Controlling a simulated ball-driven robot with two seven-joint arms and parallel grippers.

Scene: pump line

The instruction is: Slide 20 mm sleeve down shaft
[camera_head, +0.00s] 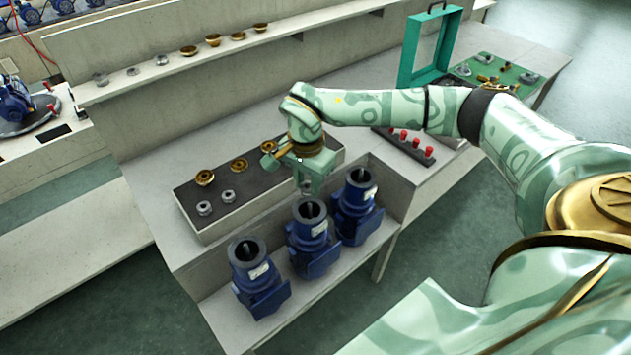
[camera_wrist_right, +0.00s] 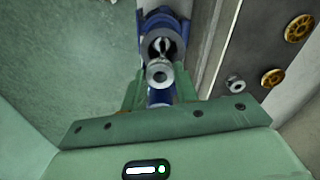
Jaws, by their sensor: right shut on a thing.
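My right gripper (camera_head: 307,186) hangs over the middle blue pump (camera_head: 313,240), with its fingers pointing down. In the right wrist view its fingers close on a small silvery ring-shaped sleeve (camera_wrist_right: 160,73). The open round mouth of a blue pump (camera_wrist_right: 163,28) lies beyond the sleeve. A bright shaft (camera_wrist_right: 163,48) shows inside that mouth, roughly in line with the sleeve. I cannot tell whether the sleeve is around the shaft end or just above it. My left gripper is out of view.
Blue pumps stand on either side, left (camera_head: 256,275) and right (camera_head: 357,200). A dark-topped block (camera_head: 215,212) behind holds brass wheels (camera_head: 205,178) and steel sleeves (camera_head: 228,196). A shelf (camera_head: 130,85) with small parts, a red-pegged rack (camera_head: 404,145) and a green frame (camera_head: 410,50) stand farther back.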

